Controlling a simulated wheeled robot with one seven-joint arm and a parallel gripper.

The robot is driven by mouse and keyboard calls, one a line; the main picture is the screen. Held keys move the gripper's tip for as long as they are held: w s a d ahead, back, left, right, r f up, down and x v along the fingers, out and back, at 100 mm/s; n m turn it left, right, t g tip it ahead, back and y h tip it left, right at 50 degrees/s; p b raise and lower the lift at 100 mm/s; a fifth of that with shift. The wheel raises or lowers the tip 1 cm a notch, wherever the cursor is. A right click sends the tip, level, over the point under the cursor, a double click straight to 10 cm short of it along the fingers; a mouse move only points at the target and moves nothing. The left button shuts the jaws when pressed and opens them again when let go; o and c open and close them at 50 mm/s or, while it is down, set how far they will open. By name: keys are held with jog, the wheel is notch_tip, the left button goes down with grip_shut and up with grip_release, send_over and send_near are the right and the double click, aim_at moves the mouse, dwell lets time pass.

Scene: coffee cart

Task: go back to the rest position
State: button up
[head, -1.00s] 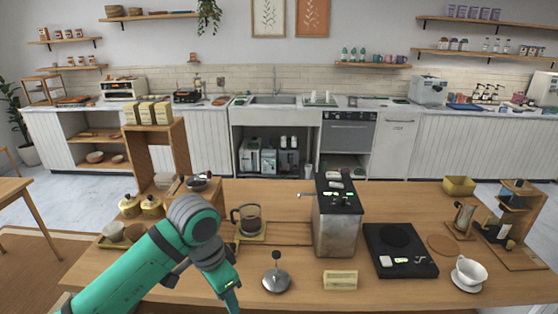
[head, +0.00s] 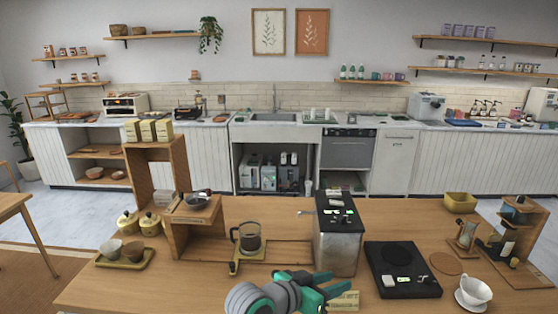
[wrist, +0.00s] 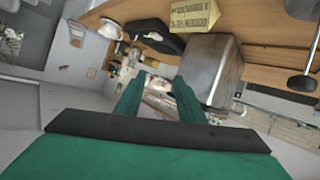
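My gripper (head: 338,288) is at the front middle of the wooden table (head: 200,290) in the head view, pointing right. In the wrist view its two green fingers (wrist: 158,98) are apart with nothing between them, so it is open and empty. I cannot tell the exact gap.
A black hot plate (head: 402,271) and a white cup (head: 473,290) are to the right. A glass coffee pot (head: 248,238) and a wooden stand (head: 192,232) are to the left.

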jog(key=s+a+f+n+t+y, duration=0.3)
jog(key=s+f+n+t+y, duration=0.15)
jog(key=s+f+n, duration=0.4)
jog(key=s+a+f+n+t+y, duration=0.2)
jog(key=s+f+n+t+y, duration=0.25)
jog(key=s+f, duration=0.65)
jog(key=s+a+m+y, duration=0.1)
jog(key=s+a, duration=0.3)
jog(key=s, duration=0.7)
jog(key=s+a+m+g, duration=0.1)
jog(key=s+a+m, duration=0.3)
jog(key=s, duration=0.7)
jog(key=shift+a+f+y, duration=0.15)
jog(key=shift+f+y, duration=0.05)
jog(key=shift+y, duration=0.2)
